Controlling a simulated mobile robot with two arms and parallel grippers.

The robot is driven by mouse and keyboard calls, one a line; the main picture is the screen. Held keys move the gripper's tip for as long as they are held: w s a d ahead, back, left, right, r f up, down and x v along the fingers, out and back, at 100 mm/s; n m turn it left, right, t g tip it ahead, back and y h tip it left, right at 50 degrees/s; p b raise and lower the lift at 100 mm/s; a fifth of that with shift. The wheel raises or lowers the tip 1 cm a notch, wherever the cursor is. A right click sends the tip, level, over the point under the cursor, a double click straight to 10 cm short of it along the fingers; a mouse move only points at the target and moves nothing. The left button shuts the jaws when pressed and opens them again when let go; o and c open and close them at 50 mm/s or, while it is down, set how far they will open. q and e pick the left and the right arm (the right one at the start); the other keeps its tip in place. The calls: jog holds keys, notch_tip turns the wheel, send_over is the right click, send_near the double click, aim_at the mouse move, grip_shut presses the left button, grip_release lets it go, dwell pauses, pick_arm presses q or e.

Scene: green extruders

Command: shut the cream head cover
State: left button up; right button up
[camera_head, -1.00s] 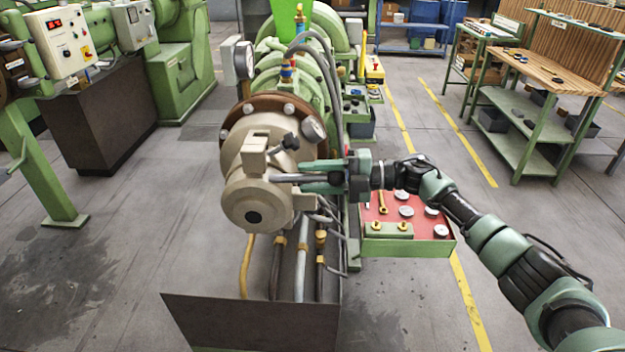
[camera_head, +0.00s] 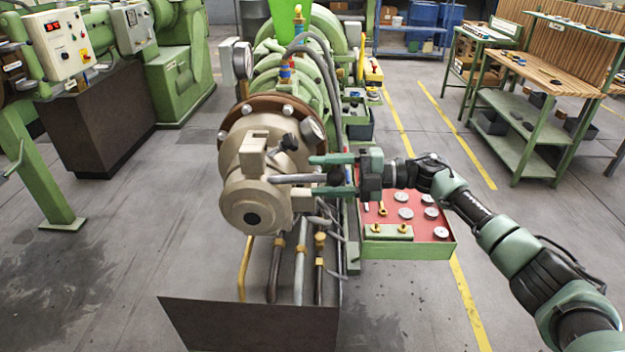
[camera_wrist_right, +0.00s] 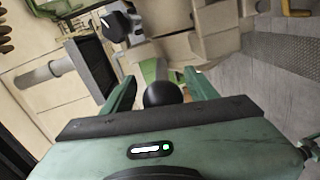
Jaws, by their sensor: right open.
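The cream head cover (camera_head: 250,200) is at the front end of the green extruder, before a brown bolted flange (camera_head: 232,118). I cannot tell whether a gap is left between cover and flange. A grey bar handle (camera_head: 297,178) sticks out from the cover to the right. My right gripper (camera_head: 312,176) is open, with its fingers above and below the outer end of this bar. In the right wrist view a dark round knob (camera_wrist_right: 163,94) shows between the open fingers (camera_wrist_right: 160,84). My left gripper is not in view.
A red tray (camera_head: 432,216) with round parts and brass fittings is under my right forearm. Pipes (camera_head: 300,265) and a dark panel (camera_head: 250,325) are below the cover. The floor to the left is clear.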

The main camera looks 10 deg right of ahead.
aim_at(344, 176)
jog(key=b+v, duration=0.1)
jog(key=v, duration=0.3)
jog(key=shift+d+f, duration=0.15)
jog(key=shift+d, duration=0.15)
jog(key=shift+s+d+r, duration=0.1)
jog(key=shift+d+r, duration=0.1)
jog(key=shift+d, duration=0.15)
